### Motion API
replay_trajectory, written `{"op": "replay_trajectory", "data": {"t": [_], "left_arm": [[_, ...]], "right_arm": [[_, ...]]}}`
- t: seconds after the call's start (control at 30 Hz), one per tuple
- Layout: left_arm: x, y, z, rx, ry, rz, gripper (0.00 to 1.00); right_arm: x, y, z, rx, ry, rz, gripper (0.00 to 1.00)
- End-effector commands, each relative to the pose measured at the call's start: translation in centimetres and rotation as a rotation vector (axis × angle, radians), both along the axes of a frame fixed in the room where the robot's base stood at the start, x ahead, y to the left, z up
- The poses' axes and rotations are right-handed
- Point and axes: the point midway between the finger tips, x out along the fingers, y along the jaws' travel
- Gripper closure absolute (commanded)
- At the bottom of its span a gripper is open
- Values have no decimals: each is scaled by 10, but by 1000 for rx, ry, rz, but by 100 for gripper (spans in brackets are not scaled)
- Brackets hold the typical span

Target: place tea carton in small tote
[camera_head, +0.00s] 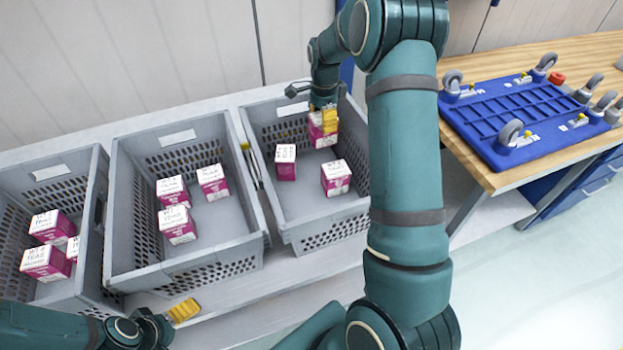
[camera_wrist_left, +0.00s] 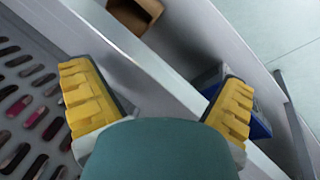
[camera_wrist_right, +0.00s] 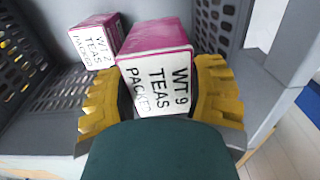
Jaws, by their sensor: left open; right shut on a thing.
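Magenta tea cartons with white, hand-lettered tops lie in three grey totes. My right gripper (camera_head: 328,118) reaches into the right tote (camera_head: 337,206) near its back right corner. It is shut on a tea carton (camera_head: 317,138). In the right wrist view the held carton (camera_wrist_right: 158,80) sits between both yellow fingers, its lettered face towards the camera. I cannot tell whether it touches the tote floor. Two other cartons, one (camera_head: 286,168) left and one (camera_head: 336,180) in front, stand in this tote. My left gripper (camera_head: 183,311) is open and empty at the front of the middle tote (camera_head: 190,267).
The middle tote holds several cartons (camera_head: 178,226), as does the left tote (camera_head: 78,172). The totes stand side by side on a pale bench. A wooden table (camera_head: 500,180) with a blue wheeled dolly (camera_head: 520,110) is at right. My right arm spans the centre.

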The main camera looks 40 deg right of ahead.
Motion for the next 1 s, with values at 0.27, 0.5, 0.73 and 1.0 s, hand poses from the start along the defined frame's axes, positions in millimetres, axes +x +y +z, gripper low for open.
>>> {"op": "replay_trajectory", "data": {"t": [0.27,0.5,0.73,1.0], "left_arm": [[-1,2,-1,2,5,-6,1],[-1,2,-2,2,4,-5,1],[-1,2,-2,3,4,-5,1],[-1,2,-2,3,4,-5,1]], "right_arm": [[0,0,-35,2,3,-21,86],[1,0,-64,1,0,-20,86],[0,0,-86,1,2,-18,86],[1,0,-102,0,-2,-17,86]]}}
